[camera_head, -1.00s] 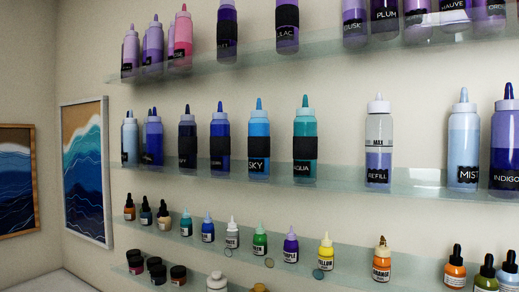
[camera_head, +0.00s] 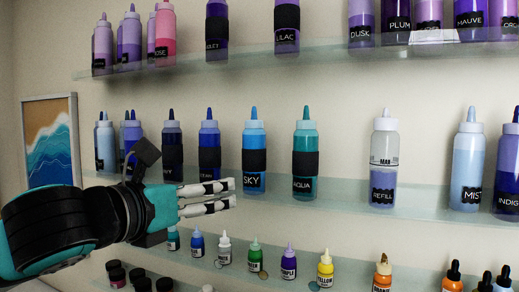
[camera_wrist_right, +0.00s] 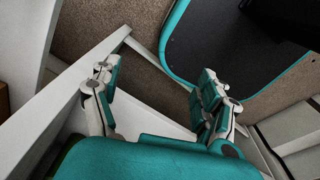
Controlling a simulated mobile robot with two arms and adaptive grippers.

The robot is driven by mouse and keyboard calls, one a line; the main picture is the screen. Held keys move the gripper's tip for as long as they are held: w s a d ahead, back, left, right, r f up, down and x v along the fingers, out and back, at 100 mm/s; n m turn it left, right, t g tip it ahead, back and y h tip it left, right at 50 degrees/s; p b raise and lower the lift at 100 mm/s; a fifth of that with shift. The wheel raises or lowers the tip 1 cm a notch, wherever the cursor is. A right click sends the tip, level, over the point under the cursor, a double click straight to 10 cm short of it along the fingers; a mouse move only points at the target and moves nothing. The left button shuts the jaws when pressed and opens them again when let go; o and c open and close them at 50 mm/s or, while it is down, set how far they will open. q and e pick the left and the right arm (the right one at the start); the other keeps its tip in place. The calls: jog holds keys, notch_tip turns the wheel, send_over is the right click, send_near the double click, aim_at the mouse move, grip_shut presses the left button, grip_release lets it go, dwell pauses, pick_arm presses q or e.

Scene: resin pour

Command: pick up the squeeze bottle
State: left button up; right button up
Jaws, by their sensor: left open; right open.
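Several squeeze bottles stand upright on the middle glass shelf. They include a sky-blue one labelled SKY (camera_head: 254,142), a teal one labelled AQUA (camera_head: 305,140), and a clear one labelled REFILL (camera_head: 383,150), partly filled with pale purple. The task's words do not show which one is meant. My left gripper (camera_head: 234,192) is open, its fingers pointing right at the front of the shelf beside the SKY bottle's lower left. Whether it touches that bottle cannot be told. My right gripper (camera_wrist_right: 155,78) is open and empty in the right wrist view, away from the bottles.
The middle shelf (camera_head: 345,202) has free room between the AQUA and REFILL bottles. More bottles stand on the top shelf (camera_head: 200,66). Small dropper bottles, including a yellow one (camera_head: 325,268), line a lower shelf. A wave picture (camera_head: 50,145) hangs at left.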

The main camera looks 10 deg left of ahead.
aim_at(248, 161)
pick_arm(q)
jog(key=shift+m+t+h, duration=0.3)
jog(key=shift+m+t, duration=0.1)
jog(key=shift+m, duration=0.4)
jog(key=w+d+r+p, duration=0.1)
jog(key=w, duration=0.2)
jog(key=w+d+r+p, duration=0.1)
jog(key=w+p, duration=0.1)
jog(key=w, duration=0.2)
jog(key=w+d+r+p, duration=0.1)
jog(key=w, duration=0.2)
jog(key=shift+w+d+r+p, duration=0.15)
jog(key=shift+d+p, duration=0.25)
jog(key=shift+w+d, duration=0.1)
jog(key=shift+w, duration=0.1)
jog(key=p+x, duration=0.3)
jog(key=x, duration=0.1)
jog(key=shift+w+p, duration=0.3)
jog(key=shift+w, duration=0.1)
jog(key=shift+w+d, duration=0.15)
jog(key=shift+w, duration=0.25)
jog(key=shift+s, duration=0.1)
jog(key=shift+c, duration=0.2)
jog(key=shift+s, duration=0.1)
jog(key=c, duration=1.4)
